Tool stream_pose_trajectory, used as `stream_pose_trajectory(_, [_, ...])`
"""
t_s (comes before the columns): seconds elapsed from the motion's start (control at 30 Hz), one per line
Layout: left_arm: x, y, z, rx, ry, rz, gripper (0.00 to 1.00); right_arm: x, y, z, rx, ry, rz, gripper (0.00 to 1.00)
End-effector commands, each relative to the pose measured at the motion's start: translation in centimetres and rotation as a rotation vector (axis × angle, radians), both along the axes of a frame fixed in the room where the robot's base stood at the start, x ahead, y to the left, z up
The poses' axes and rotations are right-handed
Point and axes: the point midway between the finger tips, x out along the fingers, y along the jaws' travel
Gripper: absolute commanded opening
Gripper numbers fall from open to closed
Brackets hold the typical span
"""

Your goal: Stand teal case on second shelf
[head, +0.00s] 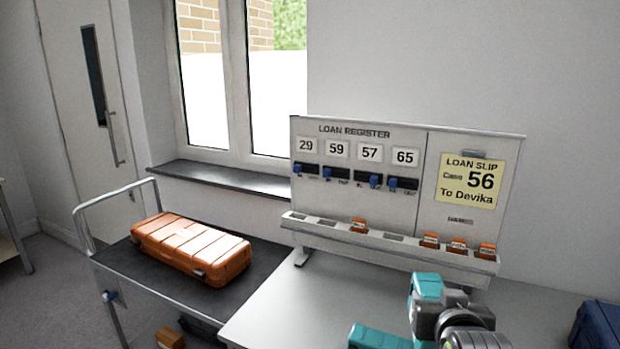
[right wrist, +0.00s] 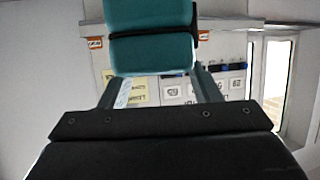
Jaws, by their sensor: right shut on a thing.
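The teal case (head: 375,338) shows in two teal patches at the bottom right of the head view, with my right gripper (head: 447,308) in front of part of it. In the right wrist view the teal case (right wrist: 150,40) stands between the fingers of my right gripper (right wrist: 157,80), with a dark seam across it. The right gripper is shut on the case, near the worktop; I cannot tell whether the case touches it. The lower part of the case is cut off in the head view. No second shelf shows. My left gripper is out of view.
A loan register board (head: 365,190) with a card rail stands behind the pale worktop (head: 310,308). An orange case (head: 190,248) lies on the dark-topped trolley (head: 118,262) at left. A dark blue case (head: 597,325) is at the right edge. The worktop's left part is clear.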

Motion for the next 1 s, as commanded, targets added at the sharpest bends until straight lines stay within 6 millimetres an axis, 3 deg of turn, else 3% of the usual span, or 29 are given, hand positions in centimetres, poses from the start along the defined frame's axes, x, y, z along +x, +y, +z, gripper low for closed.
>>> stream_pose_trajectory(0.03, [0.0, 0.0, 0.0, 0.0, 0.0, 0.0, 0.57, -0.5, 0.6, 1.2, -0.003, -0.01, 0.045, 0.0])
stream_pose_trajectory(0.13, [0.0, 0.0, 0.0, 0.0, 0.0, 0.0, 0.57, -1.4, 1.5, 2.3, -0.004, -0.007, 0.118, 0.0])
stream_pose_trajectory(0.33, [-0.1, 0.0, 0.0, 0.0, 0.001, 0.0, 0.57, -2.1, 2.4, 3.1, -0.002, -0.002, 0.178, 0.0])
stream_pose_trajectory(0.8, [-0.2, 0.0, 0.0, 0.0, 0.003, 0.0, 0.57, -2.2, 2.4, 3.0, -0.001, 0.0, 0.18, 0.0])
stream_pose_trajectory(1.0, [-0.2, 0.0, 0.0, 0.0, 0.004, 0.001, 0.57, -2.7, 2.5, 0.5, 0.005, 0.008, 0.184, 0.0])
